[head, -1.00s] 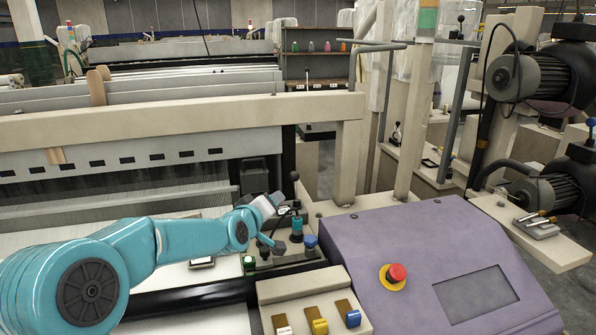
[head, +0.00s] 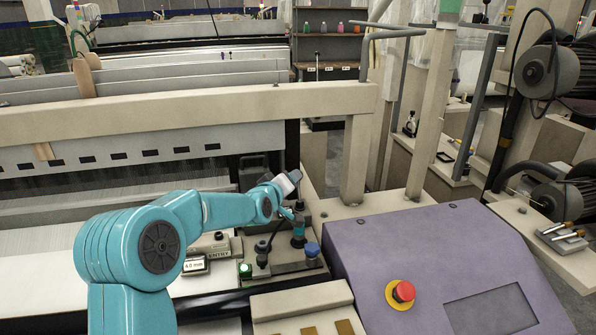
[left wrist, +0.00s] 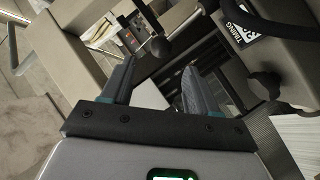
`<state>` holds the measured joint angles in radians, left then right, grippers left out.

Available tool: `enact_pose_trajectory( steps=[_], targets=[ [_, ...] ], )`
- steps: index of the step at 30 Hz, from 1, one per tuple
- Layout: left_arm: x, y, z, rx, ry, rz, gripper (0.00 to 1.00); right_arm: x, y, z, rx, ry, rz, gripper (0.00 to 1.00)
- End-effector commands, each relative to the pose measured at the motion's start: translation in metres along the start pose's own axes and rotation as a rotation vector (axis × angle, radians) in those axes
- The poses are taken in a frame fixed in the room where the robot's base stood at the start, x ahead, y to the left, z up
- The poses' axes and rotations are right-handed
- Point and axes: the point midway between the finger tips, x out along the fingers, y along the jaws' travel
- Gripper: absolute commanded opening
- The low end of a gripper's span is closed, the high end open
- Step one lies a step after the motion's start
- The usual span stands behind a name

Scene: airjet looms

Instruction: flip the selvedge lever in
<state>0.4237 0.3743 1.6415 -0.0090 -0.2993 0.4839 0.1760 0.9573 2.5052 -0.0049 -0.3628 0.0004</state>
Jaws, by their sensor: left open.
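A lever with a black ball knob (left wrist: 160,48) and a pale shaft shows in the left wrist view, beyond my left fingers and apart from them. I see no label naming it as the selvedge lever. My left gripper (left wrist: 148,88) is open, with nothing between its fingers. In the head view my left gripper (head: 293,230) hangs over a dark control bracket (head: 285,269) and hides part of it. The ball-topped lever is mostly hidden behind it there. My right gripper is not in view.
The bracket carries a blue knob (head: 312,249), a dark knob (head: 262,250) and a green light (head: 245,268). A purple console (head: 440,250) with a red stop button (head: 404,291) stands to the right. The wrist view shows a TIMING label (left wrist: 243,47) and a black knob (left wrist: 265,87).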

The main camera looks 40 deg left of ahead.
Motion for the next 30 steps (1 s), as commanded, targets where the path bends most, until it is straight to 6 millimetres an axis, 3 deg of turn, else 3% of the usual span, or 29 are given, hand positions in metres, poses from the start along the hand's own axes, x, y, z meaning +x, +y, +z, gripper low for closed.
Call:
enact_pose_trajectory(
  steps=[6, 12, 18, 26, 27, 30],
  targets=[
    [0.051, 0.002, 0.0, 0.0, -0.002, -0.001, 0.6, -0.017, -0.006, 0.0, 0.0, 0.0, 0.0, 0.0],
    [0.081, 0.002, 0.0, 0.0, -0.001, 0.0, 0.6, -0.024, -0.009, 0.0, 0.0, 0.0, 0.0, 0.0],
    [0.094, 0.001, 0.001, 0.001, -0.001, 0.0, 0.6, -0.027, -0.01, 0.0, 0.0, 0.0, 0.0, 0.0],
    [0.095, 0.001, 0.0, 0.001, 0.0, 0.0, 0.6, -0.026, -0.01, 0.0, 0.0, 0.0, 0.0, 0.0],
    [0.095, 0.001, 0.0, 0.001, 0.0, 0.0, 0.56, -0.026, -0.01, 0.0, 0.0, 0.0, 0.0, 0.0],
    [0.095, 0.001, 0.0, 0.0, 0.0, 0.0, 0.24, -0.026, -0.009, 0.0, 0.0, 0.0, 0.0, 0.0]
  ],
)
